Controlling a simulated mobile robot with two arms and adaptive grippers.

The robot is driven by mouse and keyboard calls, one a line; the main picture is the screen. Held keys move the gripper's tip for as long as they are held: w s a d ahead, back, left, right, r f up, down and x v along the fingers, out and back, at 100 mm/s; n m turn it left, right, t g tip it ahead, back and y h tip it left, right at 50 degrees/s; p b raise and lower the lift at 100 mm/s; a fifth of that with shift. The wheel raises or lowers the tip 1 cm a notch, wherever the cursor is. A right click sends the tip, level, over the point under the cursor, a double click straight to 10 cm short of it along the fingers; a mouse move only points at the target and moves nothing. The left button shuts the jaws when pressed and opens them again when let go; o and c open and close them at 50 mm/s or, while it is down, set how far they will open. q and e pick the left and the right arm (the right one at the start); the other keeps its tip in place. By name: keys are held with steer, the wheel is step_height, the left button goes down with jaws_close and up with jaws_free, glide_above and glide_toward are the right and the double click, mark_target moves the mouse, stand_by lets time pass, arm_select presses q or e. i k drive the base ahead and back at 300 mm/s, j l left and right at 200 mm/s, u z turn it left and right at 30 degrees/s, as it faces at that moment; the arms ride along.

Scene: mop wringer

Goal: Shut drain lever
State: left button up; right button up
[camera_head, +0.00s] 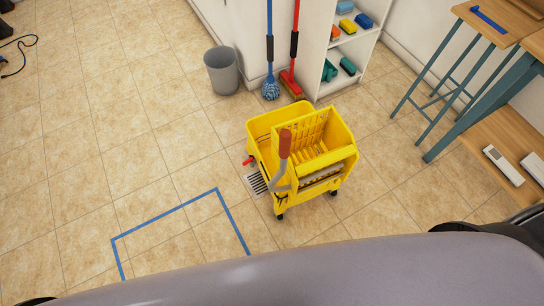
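A yellow mop bucket with a wringer (262,122) stands on the tiled floor near the middle of the view. A small red part (249,161), which looks like the drain lever, sticks out low on the bucket's left side. It is too small to tell whether it is open or shut. A floor drain grate (256,183) lies just below it, beside the bucket. The wringer handle (284,145) has a red-brown grip and a grey bent shaft, and stands up at the front. Neither of my grippers is in view.
Blue tape (165,213) marks a floor area left of the bucket. A grey bin (221,70), a blue mop (270,88), a red broom (290,82) and a white shelf (350,47) stand behind. A table (498,42) is at right. The left floor is mostly clear.

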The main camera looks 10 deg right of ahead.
mark_target(250, 161)
steer(key=k, duration=0.85)
